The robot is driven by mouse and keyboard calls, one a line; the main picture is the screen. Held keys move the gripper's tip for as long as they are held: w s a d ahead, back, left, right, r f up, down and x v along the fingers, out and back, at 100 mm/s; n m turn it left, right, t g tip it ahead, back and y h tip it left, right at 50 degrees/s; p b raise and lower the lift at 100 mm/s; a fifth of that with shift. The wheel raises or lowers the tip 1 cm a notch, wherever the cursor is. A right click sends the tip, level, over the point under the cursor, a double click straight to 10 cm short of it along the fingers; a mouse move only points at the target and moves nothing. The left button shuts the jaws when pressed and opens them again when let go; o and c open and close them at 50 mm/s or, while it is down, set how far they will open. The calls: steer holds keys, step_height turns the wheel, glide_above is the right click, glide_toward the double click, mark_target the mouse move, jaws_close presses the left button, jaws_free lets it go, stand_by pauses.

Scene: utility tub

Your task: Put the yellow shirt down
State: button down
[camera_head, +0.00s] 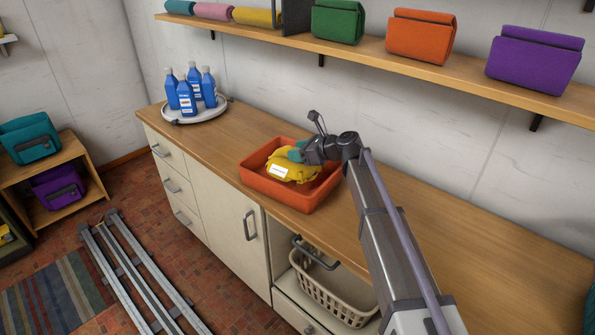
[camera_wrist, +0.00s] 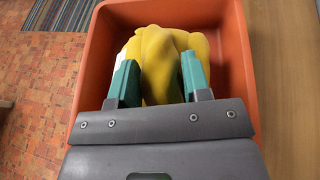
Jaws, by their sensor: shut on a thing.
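The yellow shirt (camera_head: 292,167) is a bunched yellow cloth with a white label, in the orange tub (camera_head: 262,184) on the wooden counter. In the wrist view the shirt (camera_wrist: 160,55) lies within the tub's walls (camera_wrist: 95,50). My gripper (camera_head: 296,155) reaches into the tub from the right. Its two green fingers (camera_wrist: 158,83) are shut on the shirt, one on each side of a fold. Whether the shirt rests on the tub floor is hard to tell; its near part is hidden by my gripper.
A round white tray (camera_head: 222,108) with several blue bottles (camera_head: 186,98) stands left on the counter. A wall shelf (camera_head: 400,58) with coloured bags runs above. A beige basket (camera_head: 330,295) sits below the counter.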

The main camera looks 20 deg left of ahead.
step_height(320, 180, down, 4)
steer(key=b, duration=0.3)
steer(key=shift+b, duration=0.35)
steer(key=shift+r, duration=0.35)
steer(key=shift+f, duration=0.15)
steer(key=c, duration=0.6)
jaws_free()
steer(key=shift+o, duration=0.2)
steer(key=shift+r+p, duration=0.2)
steer(key=shift+p, duration=0.1)
steer(key=shift+d+r, duration=0.2)
steer(key=shift+d, duration=0.05)
steer(key=p+v, duration=0.4)
steer(key=v, duration=0.7)
steer(key=shift+d+p, duration=0.2)
steer(key=shift+p, duration=0.1)
